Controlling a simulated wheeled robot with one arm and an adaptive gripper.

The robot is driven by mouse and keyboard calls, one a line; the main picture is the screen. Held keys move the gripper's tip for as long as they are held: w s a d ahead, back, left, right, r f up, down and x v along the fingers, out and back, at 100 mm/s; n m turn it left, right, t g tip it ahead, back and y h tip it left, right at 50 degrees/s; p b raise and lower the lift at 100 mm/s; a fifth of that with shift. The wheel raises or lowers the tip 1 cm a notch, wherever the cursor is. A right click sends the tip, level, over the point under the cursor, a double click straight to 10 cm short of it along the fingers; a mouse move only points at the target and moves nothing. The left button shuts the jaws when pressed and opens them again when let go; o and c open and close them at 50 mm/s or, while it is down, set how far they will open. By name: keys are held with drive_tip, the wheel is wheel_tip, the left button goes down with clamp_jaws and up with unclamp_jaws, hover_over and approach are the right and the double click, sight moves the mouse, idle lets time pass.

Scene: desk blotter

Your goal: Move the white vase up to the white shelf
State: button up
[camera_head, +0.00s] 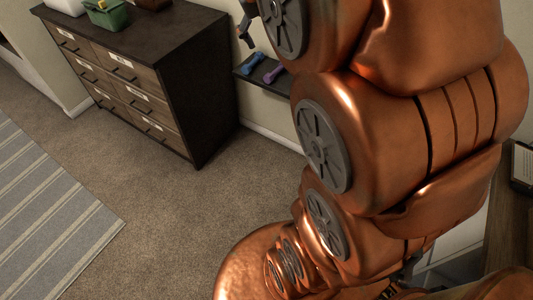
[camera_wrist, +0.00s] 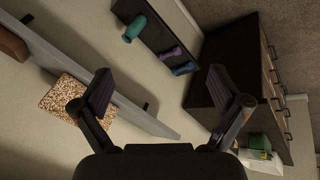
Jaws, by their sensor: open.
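I cannot make out a white vase for certain in either view. A white object (camera_head: 65,6) stands at the top left of the head view on the dresser, cut by the frame edge; its shape is unclear. A pale long shelf (camera_wrist: 130,112), probably the white shelf, runs diagonally through the left of the wrist view. My gripper (camera_wrist: 160,73) is open and empty, with its fingers spread wide in front of the wall. The left finger overlaps the pale shelf and the right finger overlaps the dark dresser.
A dark dresser (camera_head: 185,95) carries a green basket (camera_head: 107,14). A dark wall shelf (camera_wrist: 157,38) holds a teal object (camera_wrist: 134,29) and blue and purple dumbbells (camera_wrist: 185,69). A speckled panel (camera_wrist: 63,97) and brown object (camera_wrist: 12,45) are by the pale shelf. Carpet (camera_head: 150,210) is clear.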

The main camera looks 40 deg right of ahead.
drive_tip(key=s+a+f+n+g+y, duration=0.1)
drive_tip(key=s+a+f+n+y, duration=0.1)
drive_tip(key=s+a+f, duration=0.6)
drive_tip(key=s+a+f+n+g+y, duration=0.2)
drive_tip(key=s+a+f, duration=0.6)
drive_tip(key=s, duration=0.5)
drive_tip(key=shift+a+f+y, duration=0.35)
drive_tip(key=shift+a+y, duration=0.25)
drive_tip(key=shift+a, duration=0.25)
drive_tip(key=shift+s, duration=0.1)
